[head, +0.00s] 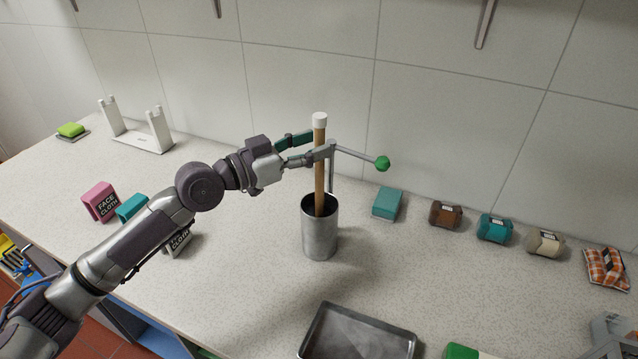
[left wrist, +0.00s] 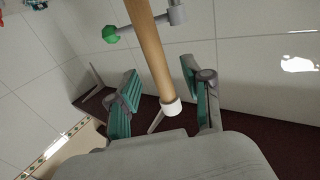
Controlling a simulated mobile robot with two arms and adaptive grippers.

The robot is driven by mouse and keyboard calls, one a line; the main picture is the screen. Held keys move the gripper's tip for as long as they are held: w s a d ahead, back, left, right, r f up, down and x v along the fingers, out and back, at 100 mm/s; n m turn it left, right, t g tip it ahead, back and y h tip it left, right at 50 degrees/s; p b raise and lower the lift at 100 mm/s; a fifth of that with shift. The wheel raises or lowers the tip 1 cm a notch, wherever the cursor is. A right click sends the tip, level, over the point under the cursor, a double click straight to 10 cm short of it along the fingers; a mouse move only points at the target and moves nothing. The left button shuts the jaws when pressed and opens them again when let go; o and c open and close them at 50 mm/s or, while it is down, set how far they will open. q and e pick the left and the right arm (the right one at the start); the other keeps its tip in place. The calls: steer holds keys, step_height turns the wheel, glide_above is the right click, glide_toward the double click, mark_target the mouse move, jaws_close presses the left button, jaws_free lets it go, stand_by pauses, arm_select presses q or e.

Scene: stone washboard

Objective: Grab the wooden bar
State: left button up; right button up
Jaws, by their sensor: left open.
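The wooden bar (head: 320,172) stands upright in a metal canister (head: 320,238) on the counter and has a white cap at its top. My left gripper (head: 311,148) is at the upper part of the bar, below the cap, with its fingers apart. In the left wrist view the bar (left wrist: 150,50) runs between the two teal-padded fingers (left wrist: 163,98), with a visible gap to each. My right gripper is not in view.
A grey stand with a green-tipped arm (head: 360,157) is close behind the bar. A metal tray (head: 318,318) lies in front. Teal, brown and cream rolls line the wall at right. A white rack (head: 140,138) stands at back left. The counter left of the canister is partly clear.

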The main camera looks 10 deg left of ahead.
arm_select(q)
steer(key=x, duration=0.2)
steer(key=shift+w+d, duration=0.2)
steer(key=shift+w, duration=0.05)
steer(key=shift+s, duration=0.1)
steer(key=shift+a, duration=0.1)
steer(key=shift+c, duration=1.3)
jaws_close()
